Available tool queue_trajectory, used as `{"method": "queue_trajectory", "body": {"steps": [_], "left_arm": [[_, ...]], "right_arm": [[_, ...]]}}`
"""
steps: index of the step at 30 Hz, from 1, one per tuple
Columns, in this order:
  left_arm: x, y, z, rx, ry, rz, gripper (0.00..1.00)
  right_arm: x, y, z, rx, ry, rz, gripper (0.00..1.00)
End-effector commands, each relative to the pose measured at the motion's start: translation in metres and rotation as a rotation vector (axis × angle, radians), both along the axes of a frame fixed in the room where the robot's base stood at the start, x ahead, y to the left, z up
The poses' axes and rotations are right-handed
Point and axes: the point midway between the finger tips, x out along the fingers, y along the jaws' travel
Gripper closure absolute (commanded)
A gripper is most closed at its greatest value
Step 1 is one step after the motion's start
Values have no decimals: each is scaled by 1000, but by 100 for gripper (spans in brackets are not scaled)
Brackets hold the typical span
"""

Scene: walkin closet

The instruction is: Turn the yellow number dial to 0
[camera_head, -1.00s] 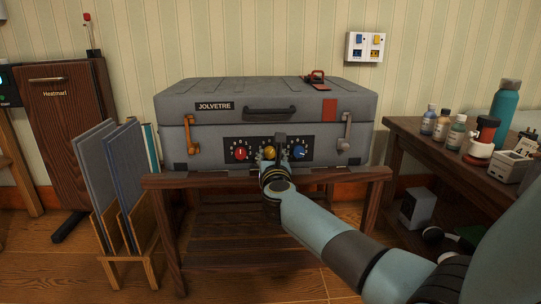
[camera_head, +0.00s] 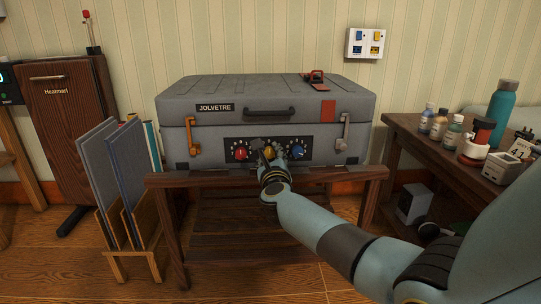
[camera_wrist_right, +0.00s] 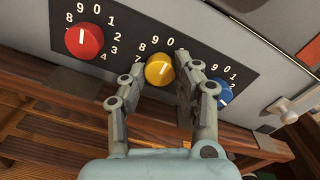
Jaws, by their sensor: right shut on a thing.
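The yellow number dial (camera_head: 269,152) sits in the middle of the dark panel on the grey suitcase, between the red dial (camera_head: 240,154) and the blue dial (camera_head: 298,151). In the right wrist view the yellow dial (camera_wrist_right: 159,72) shows a short white mark near its middle, and the digits 9 and 0 show above it. My right gripper (camera_head: 268,149) is shut on the yellow dial, with one finger on each side in the wrist view (camera_wrist_right: 161,75). The fingers hide some of the digits around it. My left gripper is not in view.
The suitcase (camera_head: 350,105) lies closed on a wooden rack (camera_head: 365,174). A folder stand (camera_head: 130,268) is at left, and a desk (camera_head: 400,138) with bottles is at right. The red dial (camera_wrist_right: 84,41) and blue dial (camera_wrist_right: 219,91) flank the gripper closely.

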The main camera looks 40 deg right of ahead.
Motion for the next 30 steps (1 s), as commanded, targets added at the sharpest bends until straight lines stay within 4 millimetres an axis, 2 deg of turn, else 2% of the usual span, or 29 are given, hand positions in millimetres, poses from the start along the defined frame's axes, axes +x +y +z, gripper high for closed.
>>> {"method": "queue_trajectory", "body": {"steps": [11,12,17,25,30], "left_arm": [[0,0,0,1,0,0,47],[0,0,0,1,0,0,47],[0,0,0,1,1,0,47],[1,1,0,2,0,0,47],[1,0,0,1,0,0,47]], "right_arm": [[0,1,-1,-3,3,0,100],[0,1,-1,-3,3,0,66],[0,0,0,-3,3,0,47],[-2,1,-1,-3,3,0,47],[-20,12,-1,0,3,1,47]]}}
